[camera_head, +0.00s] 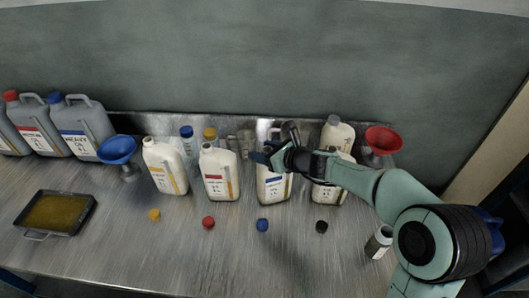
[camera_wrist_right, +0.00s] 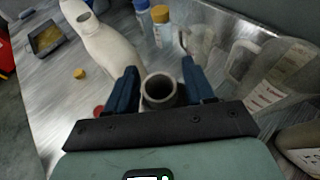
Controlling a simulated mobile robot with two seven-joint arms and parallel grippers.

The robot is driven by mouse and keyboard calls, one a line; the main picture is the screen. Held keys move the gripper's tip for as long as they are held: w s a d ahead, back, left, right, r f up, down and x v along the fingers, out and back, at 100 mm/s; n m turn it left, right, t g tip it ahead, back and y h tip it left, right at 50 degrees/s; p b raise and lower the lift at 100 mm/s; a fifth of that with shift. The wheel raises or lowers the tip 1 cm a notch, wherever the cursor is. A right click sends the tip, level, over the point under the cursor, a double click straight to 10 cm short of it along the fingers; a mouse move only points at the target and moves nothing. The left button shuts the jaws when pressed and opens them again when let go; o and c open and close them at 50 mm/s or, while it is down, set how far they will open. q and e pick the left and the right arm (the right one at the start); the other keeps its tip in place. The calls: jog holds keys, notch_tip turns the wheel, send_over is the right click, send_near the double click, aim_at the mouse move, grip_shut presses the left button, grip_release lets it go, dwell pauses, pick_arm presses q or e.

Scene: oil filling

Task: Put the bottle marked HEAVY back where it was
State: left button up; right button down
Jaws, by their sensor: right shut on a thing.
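A white bottle with a blue label (camera_head: 272,187) stands third in the row of white bottles, uncapped. Its lettering is too small to read. My right gripper (camera_head: 272,157) is shut around its neck, and the open round mouth (camera_wrist_right: 160,88) shows between the fingers in the wrist view. I cannot tell whether its base touches the table. A grey canister with a blue label (camera_head: 80,130), seemingly lettered HEAVY, stands at the far left. A blue cap (camera_head: 262,225) lies in front of the held bottle. My left gripper is not in view.
Beside the held bottle stand a red-labelled bottle (camera_head: 218,175) and, behind my arm, another white bottle (camera_head: 326,194). A yellow-labelled bottle (camera_head: 165,167), blue funnel (camera_head: 117,149), red funnel (camera_head: 383,139) and oil tray (camera_head: 55,212) surround them. Measuring jugs (camera_wrist_right: 268,80) stand behind. The front table is mostly clear.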

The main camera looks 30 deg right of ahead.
jog(key=shift+r, duration=0.1)
jog(key=shift+c, duration=2)
grip_release()
jog(key=shift+f, duration=0.2)
jog(key=shift+r, duration=0.2)
jog(key=p+v, duration=0.1)
jog(key=v, duration=1.1)
jog(key=shift+f, duration=0.1)
